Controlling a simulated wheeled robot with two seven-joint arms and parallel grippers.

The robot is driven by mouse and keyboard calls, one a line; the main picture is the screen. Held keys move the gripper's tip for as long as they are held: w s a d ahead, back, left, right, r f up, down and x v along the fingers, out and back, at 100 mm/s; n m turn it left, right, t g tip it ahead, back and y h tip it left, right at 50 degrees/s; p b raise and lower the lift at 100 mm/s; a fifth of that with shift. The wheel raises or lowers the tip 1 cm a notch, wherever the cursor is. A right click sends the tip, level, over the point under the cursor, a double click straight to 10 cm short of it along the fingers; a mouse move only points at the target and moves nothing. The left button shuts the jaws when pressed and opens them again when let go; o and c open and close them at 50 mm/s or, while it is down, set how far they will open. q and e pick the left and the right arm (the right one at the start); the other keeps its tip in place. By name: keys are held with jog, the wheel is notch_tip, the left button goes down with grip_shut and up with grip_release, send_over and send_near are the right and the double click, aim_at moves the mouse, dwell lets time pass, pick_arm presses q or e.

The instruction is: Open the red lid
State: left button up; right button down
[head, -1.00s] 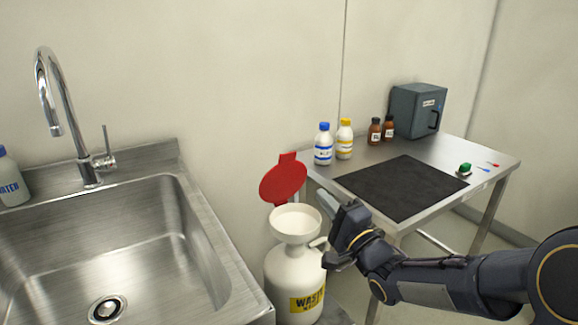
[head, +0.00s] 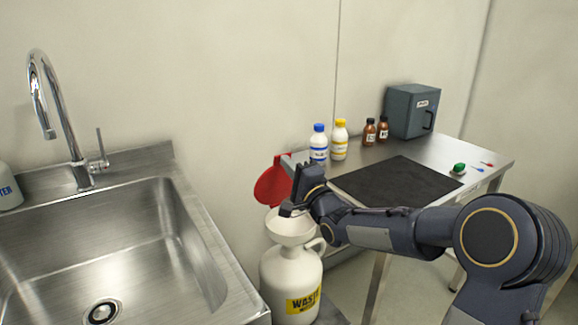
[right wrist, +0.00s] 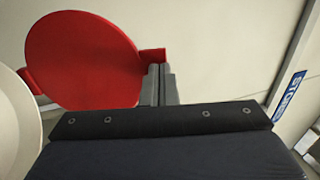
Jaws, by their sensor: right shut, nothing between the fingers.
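The red lid (head: 268,186) stands raised behind the white funnel (head: 287,228) on the white waste bottle (head: 285,272); the funnel mouth is uncovered. My right gripper (head: 291,203) is beside the lid above the funnel's right side and hides the lid's right part. In the right wrist view the lid (right wrist: 82,60) fills the upper left, and the closed, empty fingers (right wrist: 159,85) are at its right edge, by a small red tab. I cannot tell whether they touch it. The funnel rim (right wrist: 15,125) shows at the left edge. My left gripper is out of view.
A steel sink (head: 120,250) with a tap (head: 60,110) is on the left. A steel table (head: 450,150) on the right holds a dark mat (head: 398,188), several bottles and a grey box (head: 411,110). The wall is close behind the lid.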

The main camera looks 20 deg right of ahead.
aim_at(279, 169)
jog(key=w+p, duration=0.1)
jog(key=w+r+g+p, duration=0.1)
jog(key=w+p, duration=0.1)
jog(key=w+g+p, duration=0.1)
jog(key=p, duration=0.1)
jog(key=shift+w+a+r, duration=0.15)
jog(key=shift+a+r, duration=0.05)
jog(key=shift+a, duration=0.1)
jog(key=shift+w, duration=0.3)
jog(key=shift+s, duration=0.1)
